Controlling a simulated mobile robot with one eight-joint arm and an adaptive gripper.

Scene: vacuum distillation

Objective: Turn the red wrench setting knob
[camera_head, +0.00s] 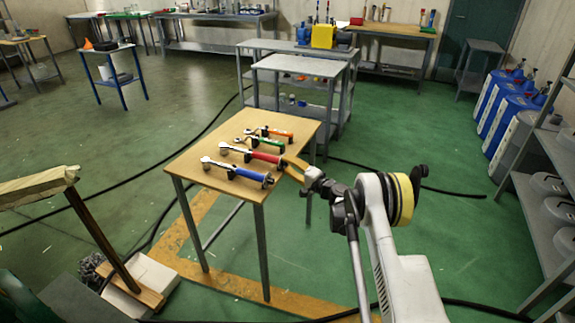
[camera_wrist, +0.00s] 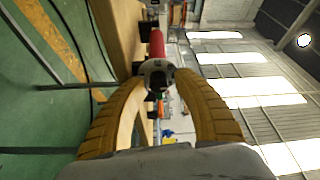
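A wooden table (camera_head: 205,183) carries several torque wrenches with coloured handles. The red wrench (camera_head: 262,156) lies between a blue one and a green one, its handle end pointing right, toward my gripper (camera_head: 291,166). In the wrist view the red handle (camera_wrist: 157,44) is seen end-on, with its grey and black setting knob (camera_wrist: 158,78) facing the camera. The yellow fingers of my gripper (camera_wrist: 160,82) lie on either side of the knob, tips close to it. Whether they touch it cannot be told. In the head view the knob is mostly hidden by the fingers.
The blue wrench (camera_head: 247,176) lies at the near side, the green (camera_head: 268,142) and orange (camera_head: 279,133) wrenches farther back. Grey metal tables (camera_head: 300,65) stand behind the wooden table. Shelving (camera_head: 545,190) and blue containers (camera_head: 500,110) are at the right. Open green floor surrounds the table.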

